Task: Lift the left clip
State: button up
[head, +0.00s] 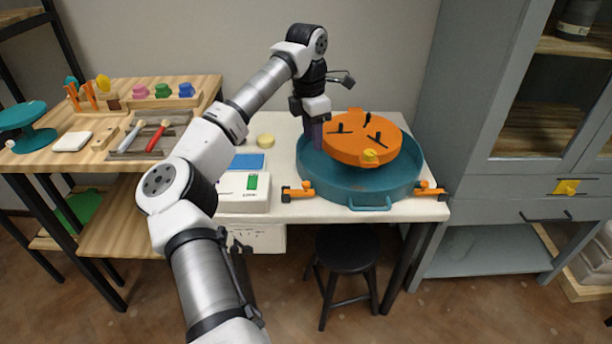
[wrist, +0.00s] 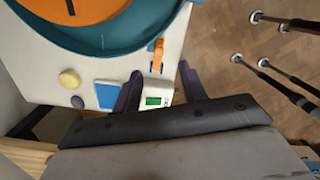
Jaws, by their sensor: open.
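The left clip (head: 298,190) is orange with a dark end and sits at the lower left rim of the teal basin (head: 352,187), near the table's front edge. In the wrist view the left clip (wrist: 158,54) appears ahead of the fingers, lined up with the gap between them. My gripper (head: 316,132) is open and empty, fingers pointing down by the basin's left side. Its two dark fingers also show in the wrist view (wrist: 160,88), apart from the clip. Another orange clip (head: 430,189) is at the basin's right.
An orange disc (head: 350,144) with dark pegs and a yellow knob sits in the basin. A white scale (head: 243,195) with a green display, a blue pad (head: 247,162) and a yellow round piece (head: 265,140) lie left of it. A black stool (head: 347,245) stands in front.

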aim_at(306, 183)
jog(key=shift+y, duration=0.4)
jog(key=f, duration=0.4)
jog(key=a+f, duration=0.1)
jog(key=f, duration=0.4)
jog(key=f+p, duration=0.1)
jog(key=f, duration=0.4)
jog(key=shift+a, duration=0.25)
grip_shut()
